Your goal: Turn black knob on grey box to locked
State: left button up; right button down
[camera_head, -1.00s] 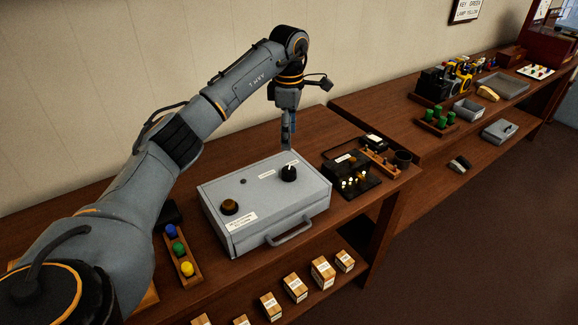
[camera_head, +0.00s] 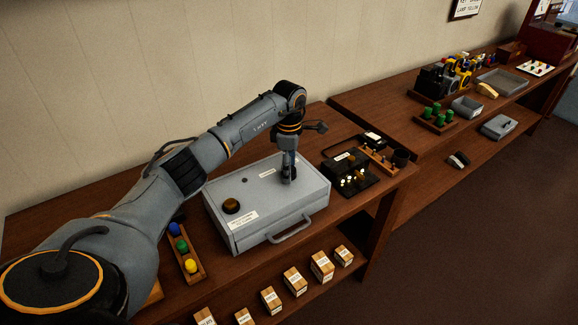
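The grey box (camera_head: 285,219) lies on the wooden table, with a carrying handle at its front and labels on its lid. My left gripper (camera_head: 288,181) points down at the right part of the lid, where the black knob is. The gripper covers most or all of the knob, so its pointer and setting are hidden. I cannot tell whether the fingers are closed on it. A brown round knob (camera_head: 231,206) sits at the lid's left. My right gripper is not in view.
A black box (camera_head: 350,173) with pale buttons stands just right of the grey box. A wooden tray with blue, green and yellow pieces (camera_head: 185,255) lies to its left. Small cartons (camera_head: 295,281) line the shelf below. A wall rises behind the table.

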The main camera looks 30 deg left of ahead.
pick_arm(q)
jog(key=c, duration=1.1)
jog(key=shift+o, duration=0.2)
jog(key=shift+n, duration=0.3)
jog(key=n+b, duration=0.1)
jog(key=n, duration=1.2)
jog(key=shift+n, duration=1.9)
